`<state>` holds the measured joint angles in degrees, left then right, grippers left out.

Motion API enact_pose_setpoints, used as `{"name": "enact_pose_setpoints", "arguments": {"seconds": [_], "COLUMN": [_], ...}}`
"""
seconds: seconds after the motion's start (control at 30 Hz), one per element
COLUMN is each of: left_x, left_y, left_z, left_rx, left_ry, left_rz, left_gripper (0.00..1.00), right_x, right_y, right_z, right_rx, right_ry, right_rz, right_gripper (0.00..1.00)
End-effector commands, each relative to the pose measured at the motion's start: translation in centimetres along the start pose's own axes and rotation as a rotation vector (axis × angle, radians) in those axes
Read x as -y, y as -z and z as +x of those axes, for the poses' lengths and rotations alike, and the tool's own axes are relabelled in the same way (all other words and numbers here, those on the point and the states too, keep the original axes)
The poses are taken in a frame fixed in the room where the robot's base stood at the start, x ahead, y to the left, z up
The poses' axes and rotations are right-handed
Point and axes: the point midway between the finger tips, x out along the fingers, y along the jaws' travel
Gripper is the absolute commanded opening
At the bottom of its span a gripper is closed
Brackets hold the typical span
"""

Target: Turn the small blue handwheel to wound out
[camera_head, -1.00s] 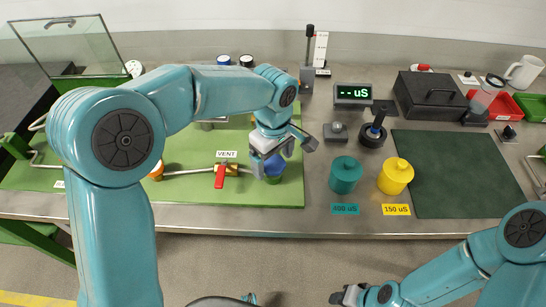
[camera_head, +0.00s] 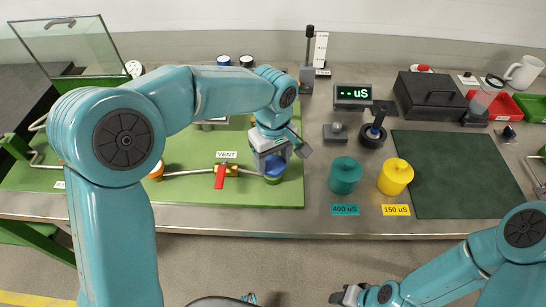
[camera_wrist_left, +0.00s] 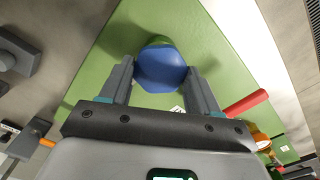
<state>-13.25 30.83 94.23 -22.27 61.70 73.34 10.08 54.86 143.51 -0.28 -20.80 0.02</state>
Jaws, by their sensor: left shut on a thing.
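The small blue handwheel (camera_head: 274,166) sits at the right end of the pipe on the green board, partly hidden by my gripper in the head view. In the left wrist view the blue handwheel (camera_wrist_left: 160,70) lies between the two fingers, with a green part behind it. My left gripper (camera_head: 272,161) comes down from above and is shut on the handwheel, a finger on each side. How far the wheel is turned cannot be told. My right gripper (camera_head: 345,296) is low at the front, away from the bench, its jaws too small to read.
A red valve lever (camera_head: 219,178) with a VENT label lies just left of the handwheel on the green board (camera_head: 200,191). A teal pot (camera_head: 345,176) and a yellow pot (camera_head: 395,178) stand to the right. A dark green mat (camera_head: 455,180) is bare.

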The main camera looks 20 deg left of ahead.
Motion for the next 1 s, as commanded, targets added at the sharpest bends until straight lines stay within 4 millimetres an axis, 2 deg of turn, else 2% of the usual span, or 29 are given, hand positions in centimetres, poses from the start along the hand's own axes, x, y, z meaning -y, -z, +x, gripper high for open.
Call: {"name": "enact_pose_setpoints", "arguments": {"seconds": [1.0], "left_x": [-0.1], "left_y": [0.1], "left_z": [-0.4], "left_rx": [-0.007], "left_ry": [-0.004], "left_rz": [0.962], "left_gripper": [0.31], "right_x": [0.5], "right_y": [0.0], "right_z": [-1.5], "right_rx": [0.000], "right_ry": [0.000], "right_rz": [0.000], "right_gripper": [0.43]}}
